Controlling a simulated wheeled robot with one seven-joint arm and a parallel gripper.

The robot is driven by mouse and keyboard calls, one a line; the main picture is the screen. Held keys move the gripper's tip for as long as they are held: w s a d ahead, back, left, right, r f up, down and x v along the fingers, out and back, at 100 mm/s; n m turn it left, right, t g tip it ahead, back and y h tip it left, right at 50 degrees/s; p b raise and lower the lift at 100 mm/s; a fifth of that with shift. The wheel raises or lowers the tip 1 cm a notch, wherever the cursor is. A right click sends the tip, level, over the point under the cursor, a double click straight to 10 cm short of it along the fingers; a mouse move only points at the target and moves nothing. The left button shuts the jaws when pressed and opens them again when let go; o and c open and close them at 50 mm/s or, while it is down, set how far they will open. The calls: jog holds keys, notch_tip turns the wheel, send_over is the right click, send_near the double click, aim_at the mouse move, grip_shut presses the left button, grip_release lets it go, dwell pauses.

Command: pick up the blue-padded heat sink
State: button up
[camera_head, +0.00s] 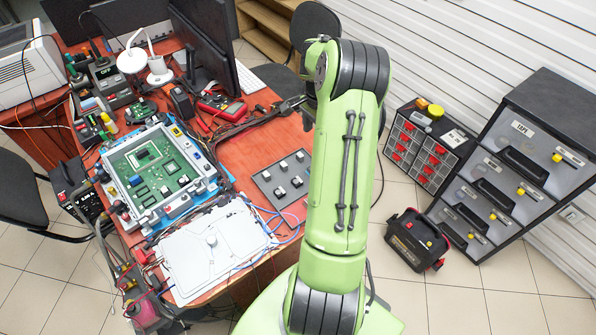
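A flat grey plate (268,188) lies on the red-brown desk, just left of my green arm. Several small heat-sink-like blocks stand on it, some light and some dark, such as one light block (297,182). They are too small here to tell which has a blue pad. My gripper (287,105) seems to be the dark shape left of my arm, over the far right edge of the desk, beyond the grey plate and apart from it. Its fingers are small and partly hidden by my arm, so I cannot tell if they are open.
A framed green circuit board (158,173) and a white panel (214,246) with blue hoses sit left of the plate. A red meter (222,106), cables and monitors (210,40) stand behind. Drawer cabinets (510,160) and a black toolbox (417,238) stand right of my arm.

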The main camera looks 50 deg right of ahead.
notch_tip(320, 180, down, 10)
jog(key=shift+s+r+b, duration=0.1)
jog(key=shift+r+b, duration=0.1)
jog(key=shift+b, duration=0.65)
notch_tip(320, 180, down, 6)
jog(key=shift+s+r+b, duration=0.15)
jog(key=shift+b, duration=0.45)
jog(key=shift+r, duration=0.1)
jog(key=c, duration=1.1)
